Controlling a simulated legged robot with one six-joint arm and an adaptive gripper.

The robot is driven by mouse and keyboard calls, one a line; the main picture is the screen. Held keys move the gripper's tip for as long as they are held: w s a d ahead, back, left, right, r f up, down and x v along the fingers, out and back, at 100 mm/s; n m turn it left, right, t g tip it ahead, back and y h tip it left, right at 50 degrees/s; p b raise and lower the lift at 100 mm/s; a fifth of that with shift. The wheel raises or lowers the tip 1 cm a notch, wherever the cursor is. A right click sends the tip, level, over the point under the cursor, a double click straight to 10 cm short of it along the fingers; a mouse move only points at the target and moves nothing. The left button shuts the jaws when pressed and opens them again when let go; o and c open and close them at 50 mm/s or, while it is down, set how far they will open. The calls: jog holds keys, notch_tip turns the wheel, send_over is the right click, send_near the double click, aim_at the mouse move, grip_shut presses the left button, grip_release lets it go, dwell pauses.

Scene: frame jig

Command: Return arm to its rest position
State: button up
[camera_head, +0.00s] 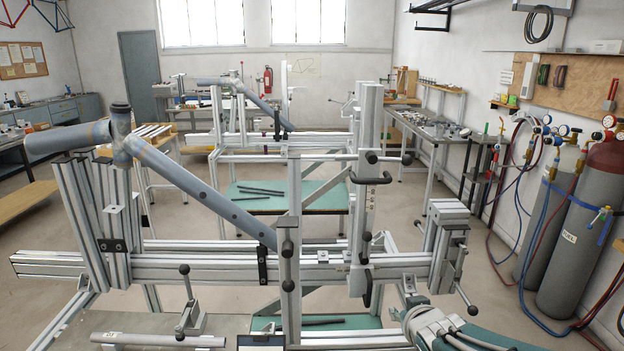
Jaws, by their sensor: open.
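No part that I can make out as my gripper shows in the head camera view, so I cannot see how its fingers stand. The frame jig (200,268), built from silver aluminium profiles, fills the middle of the view. A grey tube assembly (185,180) is mounted on it, with a short, wide tube at the upper left and a long tube sloping down to the right. The long tube's lower end is partly hidden behind an upright of the jig. Black-knobbed clamp handles (372,178) stick out from the jig's right part.
A second jig (235,125) with a tube stands behind, over a green shelf (262,203). Gas cylinders (562,240) with hoses stand at the right wall. A tool bench (440,125) is at the back right. Bare floor (400,228) shows between the jig and the right-hand equipment.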

jog(key=s+a+r+g, duration=0.1)
jog(key=s+a+g, duration=0.1)
jog(key=s, duration=0.8)
jog(key=s+a+r+g, duration=0.1)
jog(key=s+g, duration=0.3)
jog(key=s, duration=0.7)
jog(key=shift+a+r+m, duration=0.4)
jog(key=shift+r, duration=0.2)
jog(key=shift+c, duration=0.3)
